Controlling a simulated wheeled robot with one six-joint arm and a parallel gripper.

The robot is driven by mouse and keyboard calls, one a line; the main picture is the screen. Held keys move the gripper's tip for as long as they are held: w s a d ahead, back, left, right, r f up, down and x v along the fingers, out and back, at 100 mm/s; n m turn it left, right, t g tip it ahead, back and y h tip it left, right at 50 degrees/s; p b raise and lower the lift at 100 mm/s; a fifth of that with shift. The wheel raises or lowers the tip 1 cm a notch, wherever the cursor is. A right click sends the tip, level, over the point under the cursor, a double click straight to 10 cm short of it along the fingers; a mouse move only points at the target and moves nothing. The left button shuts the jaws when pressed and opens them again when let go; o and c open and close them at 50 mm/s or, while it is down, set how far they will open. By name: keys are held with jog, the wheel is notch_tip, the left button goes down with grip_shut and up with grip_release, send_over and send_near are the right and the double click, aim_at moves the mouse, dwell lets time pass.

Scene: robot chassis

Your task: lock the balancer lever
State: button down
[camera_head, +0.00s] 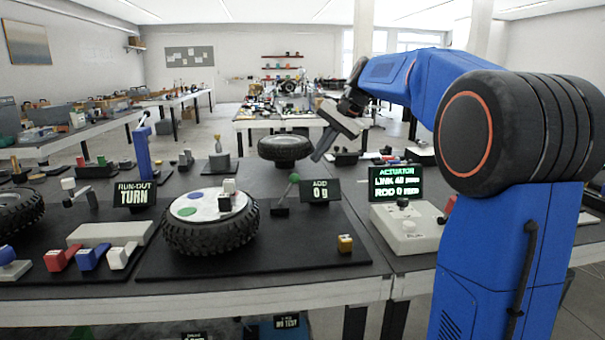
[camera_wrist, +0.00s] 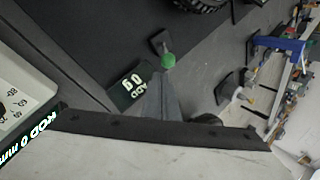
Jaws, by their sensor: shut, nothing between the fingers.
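The balancer lever with a green knob (camera_head: 294,178) stands tilted up to the right from a dark base, between the balancer wheel (camera_head: 212,234) and the ADD display (camera_head: 320,191) reading 0 g. My gripper (camera_head: 316,158) is shut and empty, with its fingers pointing down, above and a little right of the knob in the head view. In the wrist view, the green knob (camera_wrist: 168,60) shows just beyond the tips of my gripper (camera_wrist: 164,78). I cannot tell the exact gap. The wheel carries a white disc with coloured spots and small blocks.
An actuator box (camera_head: 407,228) with a lit screen stands right of the balancer mat. The run-out sign (camera_head: 135,194) and a blue post (camera_head: 143,150) are at left. A second tyre (camera_head: 285,148) lies behind.

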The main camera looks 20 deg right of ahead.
jog(key=shift+w+d+r, duration=0.15)
jog(key=shift+w+d, duration=0.1)
jog(key=shift+w, duration=0.4)
jog(key=shift+w+d+r, duration=0.1)
jog(key=shift+w+d, duration=0.1)
jog(key=shift+w, duration=0.4)
jog(key=x, duration=1)
jog(key=shift+a, duration=0.15)
jog(key=shift+r, duration=0.1)
jog(key=w+a+r+n+g+h, duration=0.1)
jog(key=w+a+r+h, duration=0.1)
jog(key=a+h, duration=0.7)
jog(key=shift+a+r+g, duration=0.2)
jog(key=shift+a+g, duration=0.2)
jog(key=shift+a, duration=0.4)
jog(key=shift+r, duration=0.1)
